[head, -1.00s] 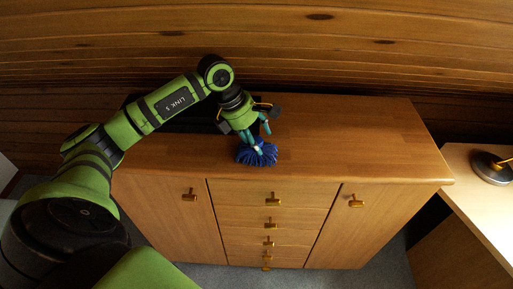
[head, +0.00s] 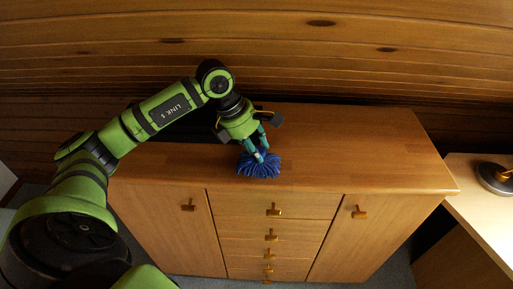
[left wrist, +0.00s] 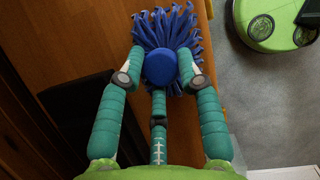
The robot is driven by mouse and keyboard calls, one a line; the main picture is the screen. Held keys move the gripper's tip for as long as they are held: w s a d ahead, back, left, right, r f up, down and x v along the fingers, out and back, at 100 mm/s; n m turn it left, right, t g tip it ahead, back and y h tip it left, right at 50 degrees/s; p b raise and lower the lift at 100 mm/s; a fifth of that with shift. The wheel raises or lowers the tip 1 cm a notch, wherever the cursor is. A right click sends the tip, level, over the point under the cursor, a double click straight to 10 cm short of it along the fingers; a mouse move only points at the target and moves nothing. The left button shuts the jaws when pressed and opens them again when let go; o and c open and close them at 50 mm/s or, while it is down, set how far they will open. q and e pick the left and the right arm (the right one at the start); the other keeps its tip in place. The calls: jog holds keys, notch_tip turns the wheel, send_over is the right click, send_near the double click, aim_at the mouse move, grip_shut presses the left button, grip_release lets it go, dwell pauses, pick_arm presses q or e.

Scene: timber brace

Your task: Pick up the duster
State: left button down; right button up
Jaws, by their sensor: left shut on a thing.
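The duster (head: 259,165) is a blue bundle of soft strands near the front edge of the wooden cabinet top, left of its middle. In the left wrist view, its round blue hub (left wrist: 160,68) sits between the fingers, with the strands (left wrist: 168,28) fanning out beyond. My left gripper (head: 262,152) reaches down from behind and is shut on the duster. In the left wrist view, green fingers (left wrist: 160,82) flank the hub on both sides, with a third finger below it. Whether the duster touches the cabinet top is unclear. My right gripper is not in view.
The wooden cabinet (head: 340,150) has clear top space to the right of the duster. Its front has doors and several drawers with brass handles. A light desk (head: 485,215) with a metal lamp base (head: 494,178) stands at the right. A plank wall (head: 300,50) rises behind.

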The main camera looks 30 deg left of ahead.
pick_arm(q)
jog(key=s+d+b, duration=0.6)
jog(key=s+d, duration=0.2)
jog(key=s, duration=0.6)
jog(key=shift+d, duration=0.3)
jog(key=c, duration=1.9)
grip_release()
